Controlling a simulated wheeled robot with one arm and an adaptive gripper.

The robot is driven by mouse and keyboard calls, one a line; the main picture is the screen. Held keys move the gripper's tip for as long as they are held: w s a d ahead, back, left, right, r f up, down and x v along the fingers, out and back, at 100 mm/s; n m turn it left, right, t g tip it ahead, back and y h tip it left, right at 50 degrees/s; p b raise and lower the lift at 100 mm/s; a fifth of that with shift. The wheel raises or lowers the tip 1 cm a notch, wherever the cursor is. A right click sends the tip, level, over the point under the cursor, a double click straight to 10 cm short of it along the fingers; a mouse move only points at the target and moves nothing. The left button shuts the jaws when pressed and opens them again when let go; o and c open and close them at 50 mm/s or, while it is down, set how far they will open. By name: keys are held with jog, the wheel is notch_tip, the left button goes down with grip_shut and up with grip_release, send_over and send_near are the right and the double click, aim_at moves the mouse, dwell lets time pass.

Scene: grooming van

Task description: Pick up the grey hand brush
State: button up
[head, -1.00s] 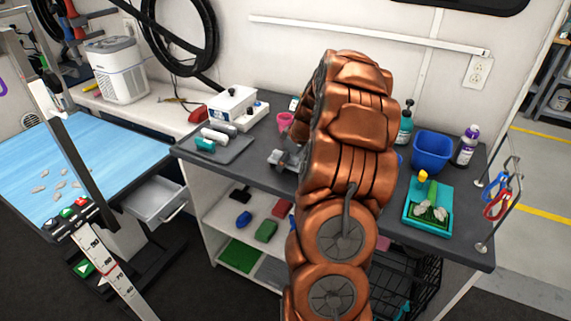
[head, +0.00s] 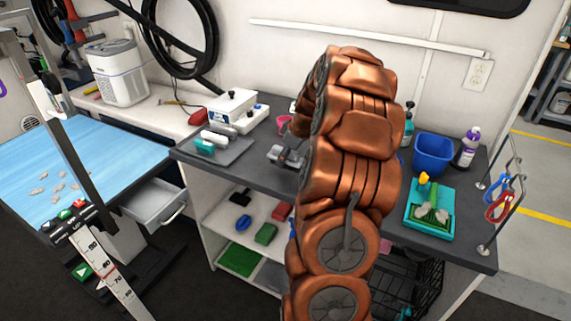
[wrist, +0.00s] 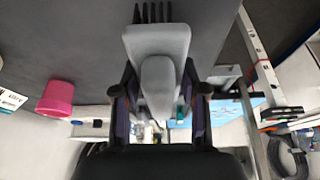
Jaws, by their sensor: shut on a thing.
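The grey hand brush (wrist: 157,45) fills the upper middle of the wrist view, with a row of dark teeth or bristles at its top end. My gripper (wrist: 158,98) is shut on its narrower part, one dark finger on each side. In the head view my gripper (head: 288,157) shows only partly, at the left of my copper arm, over the dark grey counter (head: 240,172). There the brush cannot be told clearly from the fingers. Whether it is clear of the counter cannot be told.
A pink cup (head: 284,125) stands behind my gripper, also in the wrist view (wrist: 57,98). A grey tray (head: 228,150) and white box (head: 232,105) are to the left. A blue bin (head: 433,153), purple-capped bottle (head: 467,147) and teal tray (head: 437,232) stand to the right.

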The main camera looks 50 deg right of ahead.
jog(key=shift+r, duration=0.45)
jog(key=s+a+r+b, duration=0.1)
jog(key=s+a+b, duration=0.3)
jog(key=s+a, duration=0.5)
jog(key=s, duration=0.3)
jog(key=shift+s+a+r, duration=0.25)
jog(key=shift+s+a, duration=0.1)
